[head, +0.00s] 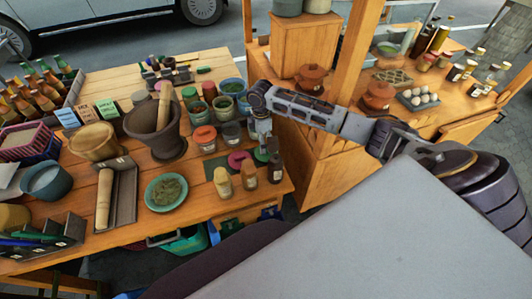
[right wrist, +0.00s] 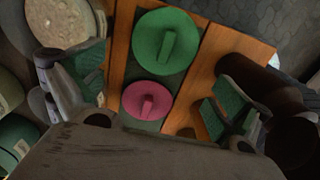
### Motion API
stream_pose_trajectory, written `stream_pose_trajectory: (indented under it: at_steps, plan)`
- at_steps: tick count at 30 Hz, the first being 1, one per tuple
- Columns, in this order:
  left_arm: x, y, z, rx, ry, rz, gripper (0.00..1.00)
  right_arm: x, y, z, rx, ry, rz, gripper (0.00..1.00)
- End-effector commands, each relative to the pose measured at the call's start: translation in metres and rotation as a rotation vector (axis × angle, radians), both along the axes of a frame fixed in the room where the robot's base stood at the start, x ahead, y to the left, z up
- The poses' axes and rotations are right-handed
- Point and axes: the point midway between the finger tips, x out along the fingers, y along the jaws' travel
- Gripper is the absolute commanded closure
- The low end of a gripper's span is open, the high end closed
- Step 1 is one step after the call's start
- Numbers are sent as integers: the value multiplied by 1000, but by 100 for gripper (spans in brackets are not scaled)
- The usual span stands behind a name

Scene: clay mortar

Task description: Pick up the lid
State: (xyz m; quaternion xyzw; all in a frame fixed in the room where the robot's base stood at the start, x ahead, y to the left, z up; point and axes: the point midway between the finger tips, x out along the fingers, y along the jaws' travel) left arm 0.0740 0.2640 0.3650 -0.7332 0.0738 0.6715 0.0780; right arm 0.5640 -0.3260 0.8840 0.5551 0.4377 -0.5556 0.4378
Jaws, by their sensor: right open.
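A green round lid (right wrist: 165,42) with a raised bar handle lies on a dark strip in the right wrist view. A pink round lid (right wrist: 147,100) with a similar handle lies beside it. In the head view, the pink lid (head: 238,159) is on the wooden table (head: 120,57), close to my right gripper (head: 262,138). The green lid is mostly hidden there. My right gripper (right wrist: 155,95) is open, with its green-padded fingers on either side of the pink lid and nothing seen between them touching it. My left gripper is out of view.
Jars with orange (head: 205,135) and dark tops stand left of the gripper. Cork-topped bottles (head: 223,184) stand near the table's front edge, with a dark bottle (head: 275,165) at the right. A mortar (head: 158,128) and green plate (head: 166,192) are farther left.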

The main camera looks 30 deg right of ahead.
Motion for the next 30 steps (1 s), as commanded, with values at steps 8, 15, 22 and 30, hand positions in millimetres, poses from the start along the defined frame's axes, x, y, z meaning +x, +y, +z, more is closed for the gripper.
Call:
stream_pose_trajectory:
  at_steps: [8, 15, 22, 30]
  plan:
    - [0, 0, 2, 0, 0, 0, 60, -1, 1, -19, 0, 2, 0, 0]
    - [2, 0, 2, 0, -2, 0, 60, 0, 1, -20, 1, 0, 0, 0]
    - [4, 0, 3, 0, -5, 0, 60, -1, 1, -25, 1, 0, 0, 0]
    - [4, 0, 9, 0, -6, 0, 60, -4, 1, -52, 1, 3, -1, 0]
